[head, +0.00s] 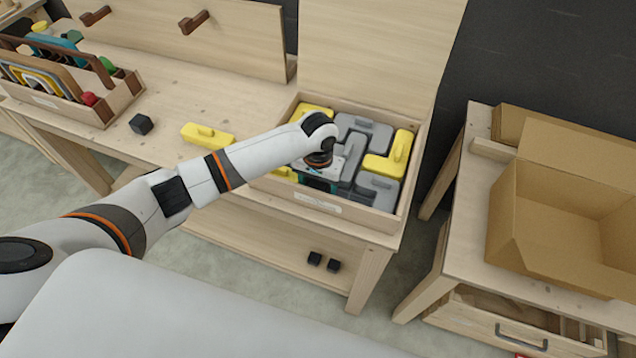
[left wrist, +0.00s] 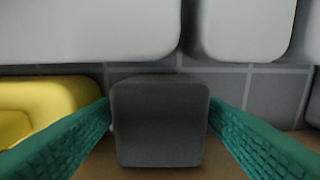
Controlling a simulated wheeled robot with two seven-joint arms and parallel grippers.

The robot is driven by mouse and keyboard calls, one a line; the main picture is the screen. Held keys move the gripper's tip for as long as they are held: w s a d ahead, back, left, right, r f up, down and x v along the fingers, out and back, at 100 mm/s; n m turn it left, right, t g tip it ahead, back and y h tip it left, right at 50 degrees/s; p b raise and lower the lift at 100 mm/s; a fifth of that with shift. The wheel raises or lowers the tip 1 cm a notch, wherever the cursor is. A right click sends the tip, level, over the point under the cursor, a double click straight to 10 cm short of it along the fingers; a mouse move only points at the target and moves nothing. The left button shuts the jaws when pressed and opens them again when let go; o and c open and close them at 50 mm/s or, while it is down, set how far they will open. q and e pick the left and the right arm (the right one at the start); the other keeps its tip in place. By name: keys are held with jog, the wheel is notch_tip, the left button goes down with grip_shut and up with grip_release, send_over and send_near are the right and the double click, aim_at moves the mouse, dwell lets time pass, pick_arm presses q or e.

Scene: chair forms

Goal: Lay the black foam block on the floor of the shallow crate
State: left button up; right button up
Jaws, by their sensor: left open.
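The shallow crate (head: 386,224) stands on the wooden bench and holds grey and yellow foam pieces. My left gripper (head: 320,184) reaches down into its front part, largely hidden under my arm. In the left wrist view its two green fingers (left wrist: 160,112) are open, one on each side of a black foam block (left wrist: 160,122). The block lies level near the crate floor, and I cannot tell whether the fingers touch it. In the head view this block is hidden. Another black block (head: 141,123) lies on the bench to the left. My right gripper is not in view.
A yellow piece (head: 207,136) lies on the bench left of the crate. Two small black blocks (head: 324,262) lie on the lower shelf. An open cardboard box (head: 560,225) stands on the right table. A wooden rack of coloured shapes (head: 105,112) is at the far left.

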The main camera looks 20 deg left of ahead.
aim_at(318, 183)
pick_arm(q)
notch_tip(318, 183, up, 12)
jog(key=b, duration=0.1)
jog(key=shift+r+b, duration=0.15)
jog(key=shift+b, duration=0.2)
dwell(0.5)
